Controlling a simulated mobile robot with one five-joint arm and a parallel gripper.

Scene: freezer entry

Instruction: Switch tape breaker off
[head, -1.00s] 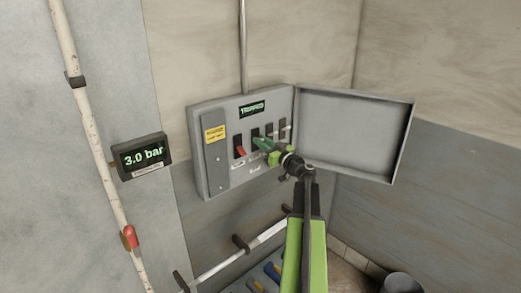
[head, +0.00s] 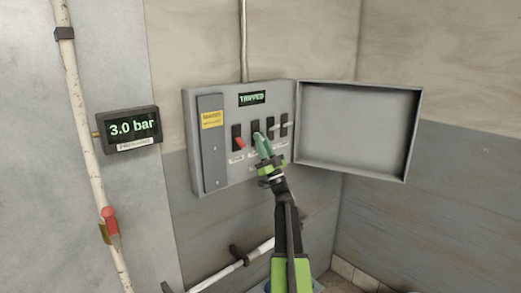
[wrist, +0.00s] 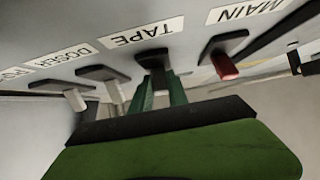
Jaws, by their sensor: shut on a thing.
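The breaker panel (head: 222,170) is open on the wall, its display (head: 252,98) reading TRIPPED. The tape breaker (head: 256,127) is the second switch from the left; its label TAPE (wrist: 142,32) shows in the wrist view. My gripper (head: 262,142) reaches it from below, its green fingers shut on the dark tape lever (wrist: 157,62). The fingers hide most of that lever, so its position is hard to tell. The wrist view also shows my gripper (wrist: 160,88) there.
The red MAIN lever (wrist: 224,66) is beside the tape breaker, and the white DOSER lever (wrist: 115,92) is on its other side. The panel door (head: 355,130) stands open at right. A gauge (head: 130,128) reads 3.0 bar.

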